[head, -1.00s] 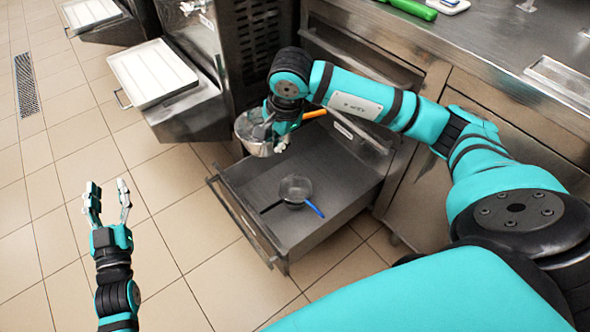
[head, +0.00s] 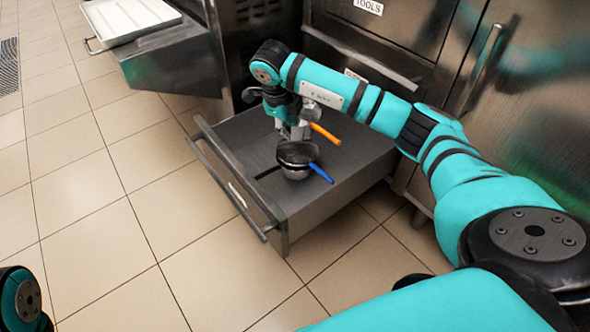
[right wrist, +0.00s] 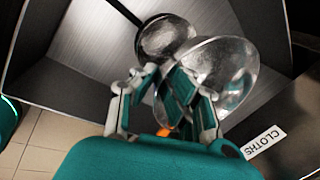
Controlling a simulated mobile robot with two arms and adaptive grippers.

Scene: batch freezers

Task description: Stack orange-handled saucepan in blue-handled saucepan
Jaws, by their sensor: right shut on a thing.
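My right gripper (head: 297,132) is over the open drawer and shut on the wall of the orange-handled saucepan, whose orange handle (head: 325,134) points right. In the right wrist view the held saucepan's shiny metal bowl (right wrist: 228,72) is beside the fingers. The blue-handled saucepan (head: 296,173) is in the drawer, its blue handle toward the front right. I cannot tell whether the pans touch. My left gripper is out of view.
The open drawer (head: 236,186) has raised metal walls around both pans, with bare floor (head: 345,165) to their right. A steel cabinet labelled TOOLS (head: 369,6) stands behind. A white tray (head: 132,16) sits on a unit at upper left. The tiled floor in front is clear.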

